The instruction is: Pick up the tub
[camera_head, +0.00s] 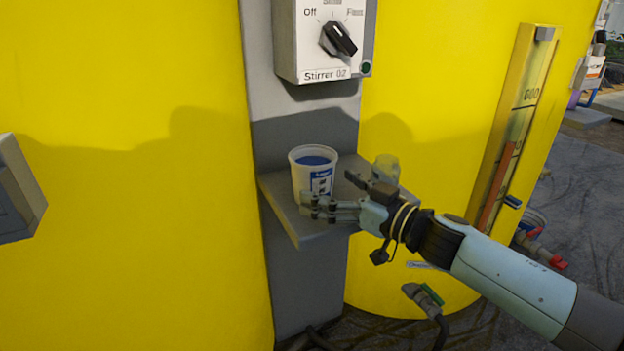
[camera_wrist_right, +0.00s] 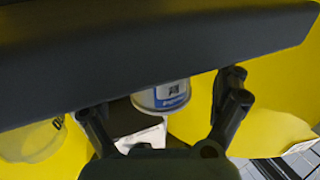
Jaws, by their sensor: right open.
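The tub (camera_head: 302,177) is a small white cup-shaped container with a blue and white label and blue contents or a blue inner surface. It stands upright on the grey shelf (camera_head: 288,219). My right gripper (camera_head: 331,192) reaches in from the right and is open, with its fingers close to the tub's right and front sides. In the right wrist view the tub (camera_wrist_right: 165,94) shows between the two spread fingers; its upper part is hidden by a dark part across the view. I cannot tell whether a finger touches it. My left gripper is in neither view.
A grey switch box (camera_head: 325,45) labelled Stirrer with a black knob is mounted above the shelf. Large yellow tanks (camera_head: 120,200) stand on both sides. A level gauge (camera_head: 512,125) is on the right tank. A grey box (camera_head: 15,190) sits at the left edge.

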